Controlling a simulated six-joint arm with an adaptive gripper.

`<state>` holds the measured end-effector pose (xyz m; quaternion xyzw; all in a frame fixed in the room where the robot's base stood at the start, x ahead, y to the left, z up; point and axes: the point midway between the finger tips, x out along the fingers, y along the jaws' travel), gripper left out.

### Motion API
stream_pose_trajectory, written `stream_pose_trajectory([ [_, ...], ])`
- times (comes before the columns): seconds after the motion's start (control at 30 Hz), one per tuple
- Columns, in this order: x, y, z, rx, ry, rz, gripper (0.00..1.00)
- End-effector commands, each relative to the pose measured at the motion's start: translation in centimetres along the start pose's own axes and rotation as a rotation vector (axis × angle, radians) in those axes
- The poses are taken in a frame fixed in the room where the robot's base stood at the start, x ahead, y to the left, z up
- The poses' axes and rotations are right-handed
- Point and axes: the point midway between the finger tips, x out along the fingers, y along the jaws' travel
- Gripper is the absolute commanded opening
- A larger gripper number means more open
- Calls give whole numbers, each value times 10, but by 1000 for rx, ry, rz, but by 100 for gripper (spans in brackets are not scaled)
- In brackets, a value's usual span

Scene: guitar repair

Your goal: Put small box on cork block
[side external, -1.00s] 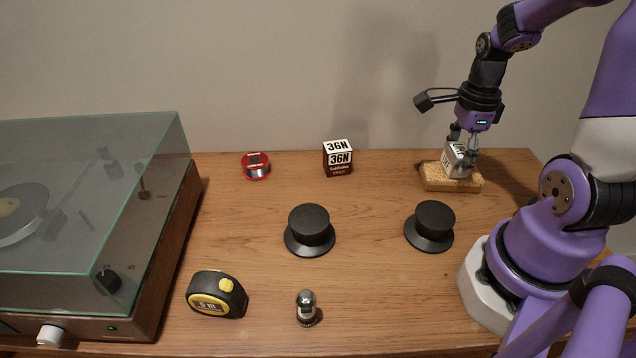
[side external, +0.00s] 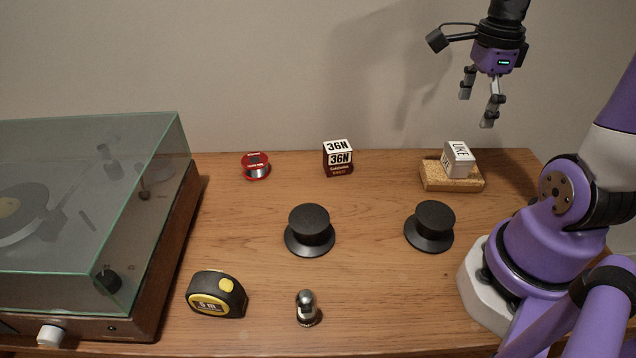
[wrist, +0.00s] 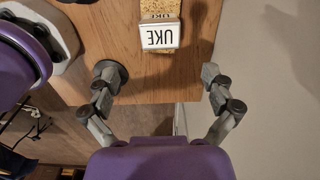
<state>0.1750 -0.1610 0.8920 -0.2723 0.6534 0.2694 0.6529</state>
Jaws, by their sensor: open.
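The small white box (side external: 458,158) with dark lettering rests on top of the cork block (side external: 433,176) at the back right of the table. In the wrist view the box (wrist: 160,35) shows "UKE" on its face, with part of the cork block (wrist: 152,6) beyond it. My gripper (side external: 477,105) is open and empty, raised above and to the right of the box, apart from it. Its two fingers are spread wide in the wrist view (wrist: 156,72).
A dark red-and-white 36N box (side external: 338,158) and a red spool (side external: 256,166) stand at the back. Two black knobbed discs (side external: 310,231) (side external: 430,226), a tape measure (side external: 217,294) and a small metal cylinder (side external: 307,308) are nearer. A covered turntable (side external: 90,220) fills the left.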

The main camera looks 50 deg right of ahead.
Motion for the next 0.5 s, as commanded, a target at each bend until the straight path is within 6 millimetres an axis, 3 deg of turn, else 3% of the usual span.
stream_pose_trajectory([
  [0.17,-22,0,1,-10,0,-4,96],
  [0.27,-27,4,12,-155,-1,-34,96],
  [0.37,-31,15,39,-527,4,-113,96],
  [0.5,-33,43,84,-1243,47,-280,96],
])
